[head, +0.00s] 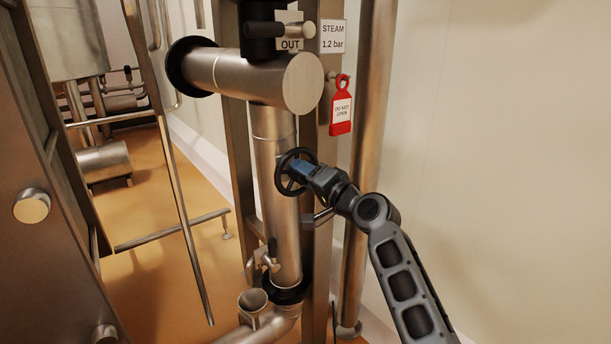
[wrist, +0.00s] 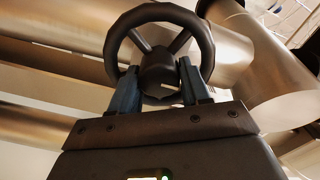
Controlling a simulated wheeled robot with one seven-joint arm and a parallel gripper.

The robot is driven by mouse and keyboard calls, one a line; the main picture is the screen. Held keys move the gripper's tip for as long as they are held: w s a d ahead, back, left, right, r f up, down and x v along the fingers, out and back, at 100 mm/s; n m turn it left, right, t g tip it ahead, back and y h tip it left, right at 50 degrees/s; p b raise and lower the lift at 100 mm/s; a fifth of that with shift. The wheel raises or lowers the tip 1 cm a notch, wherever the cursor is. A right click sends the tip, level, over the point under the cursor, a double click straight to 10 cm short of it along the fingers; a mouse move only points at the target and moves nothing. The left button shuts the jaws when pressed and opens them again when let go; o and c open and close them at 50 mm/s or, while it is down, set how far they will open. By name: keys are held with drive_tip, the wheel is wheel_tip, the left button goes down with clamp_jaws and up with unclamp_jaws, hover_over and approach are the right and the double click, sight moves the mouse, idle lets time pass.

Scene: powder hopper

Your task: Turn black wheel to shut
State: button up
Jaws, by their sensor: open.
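The black wheel (head: 286,175) is a spoked handwheel on the front of the upright steel pipe in the head view. It also shows in the wrist view (wrist: 137,15), with its rim, spokes and round hub facing me. My gripper (head: 303,169) is at the wheel, with its blue fingers pointing toward it from the right. In the wrist view my gripper (wrist: 157,78) has its two fingers apart, one on each side of the hub, at the lower part of the rim. I cannot tell whether the fingers touch the wheel.
A red "DO NOT OPEN" tag (head: 341,108) hangs above my arm, below a "STEAM 1.2 bar" sign (head: 332,37). A thick horizontal pipe (head: 240,75) is above the wheel. A tall pipe (head: 362,150) stands behind my arm. A small-handled fitting (head: 264,260) is lower down.

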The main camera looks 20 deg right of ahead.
drive_tip(key=o, duration=0.7)
drive_tip(key=shift+d, duration=0.15)
drive_tip(key=v, duration=0.7)
drive_tip(key=shift+s, duration=0.35)
drive_tip(key=shift+d+r, duration=0.1)
